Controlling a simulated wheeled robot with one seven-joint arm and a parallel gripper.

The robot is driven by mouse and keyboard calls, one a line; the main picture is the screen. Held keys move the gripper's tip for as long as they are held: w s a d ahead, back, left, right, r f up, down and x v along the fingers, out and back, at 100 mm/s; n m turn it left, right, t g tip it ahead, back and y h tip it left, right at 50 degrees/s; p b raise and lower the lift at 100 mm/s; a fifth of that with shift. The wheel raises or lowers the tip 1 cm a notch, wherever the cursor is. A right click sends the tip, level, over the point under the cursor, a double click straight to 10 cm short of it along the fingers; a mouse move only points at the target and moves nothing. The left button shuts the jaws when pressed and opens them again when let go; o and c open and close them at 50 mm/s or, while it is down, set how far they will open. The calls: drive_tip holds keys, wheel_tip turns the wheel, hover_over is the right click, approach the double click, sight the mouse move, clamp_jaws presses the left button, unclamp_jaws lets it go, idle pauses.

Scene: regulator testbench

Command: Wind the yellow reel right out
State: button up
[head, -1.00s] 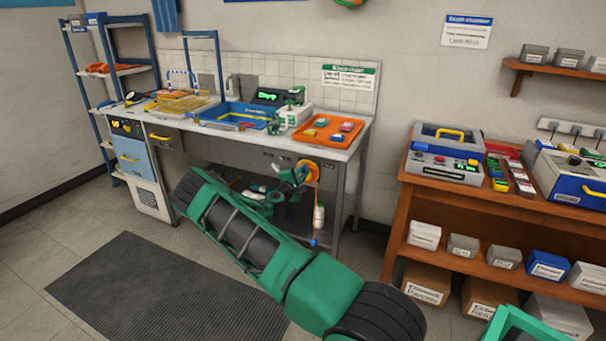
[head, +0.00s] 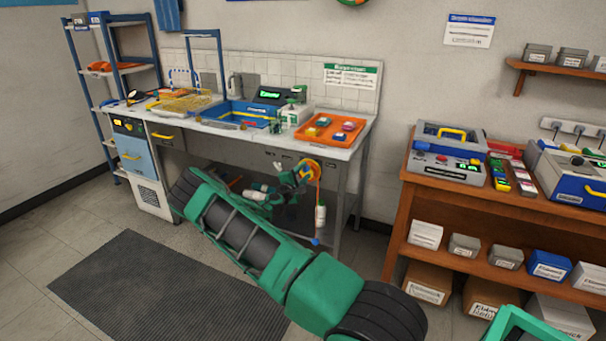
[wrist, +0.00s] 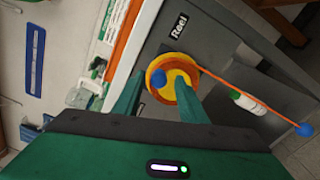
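The yellow reel (wrist: 187,92) is mounted on the grey front panel of the bench, beside a "Reel" label (wrist: 178,26). It has an orange rim and a small blue knob (wrist: 158,79) off its centre. It also shows in the head view (head: 315,166). An orange cord (wrist: 245,89) runs from the reel to a blue ball (wrist: 305,129), seen low under the bench in the head view (head: 316,242). My gripper (wrist: 159,80) is at the reel, fingers apart, with the knob between their tips in the picture. I cannot tell whether they touch it.
The bench (head: 225,134) carries an orange tray (head: 309,138) and a blue basin (head: 235,106) above the reel. A wooden shelf unit (head: 397,210) stands to the right.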

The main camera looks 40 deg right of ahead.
drive_tip(key=v, duration=0.9)
drive_tip(key=shift+a, duration=0.2)
drive_tip(key=shift+d, duration=0.1)
drive_tip(key=s+r+m+g+y, duration=0.35)
drive_tip(key=s+m, duration=0.25)
drive_tip(key=s, duration=0.3)
drive_tip(key=s+r+m+g+y, duration=0.3)
drive_tip(key=s+m+g, duration=0.2)
drive_tip(key=s, duration=0.4)
drive_tip(key=s+a+r+m+y, duration=0.1)
drive_tip(key=s+a+r+y, duration=0.2)
drive_tip(key=s+a, duration=0.6)
drive_tip(key=s+a+r+m+t+y, duration=0.1)
drive_tip(key=s+a+r+y, duration=0.3)
drive_tip(key=s+a, duration=0.4)
drive_tip(key=s+a+r+m+y, duration=0.1)
drive_tip(key=s+a+r+y, duration=0.2)
drive_tip(key=s+a, duration=0.6)
wheel_tip(320, 180, up, 3)
drive_tip(key=shift+s+a+f+m+t, duration=0.1)
drive_tip(key=shift+s+a+m+t, duration=0.3)
drive_tip(key=shift+s, duration=0.5)
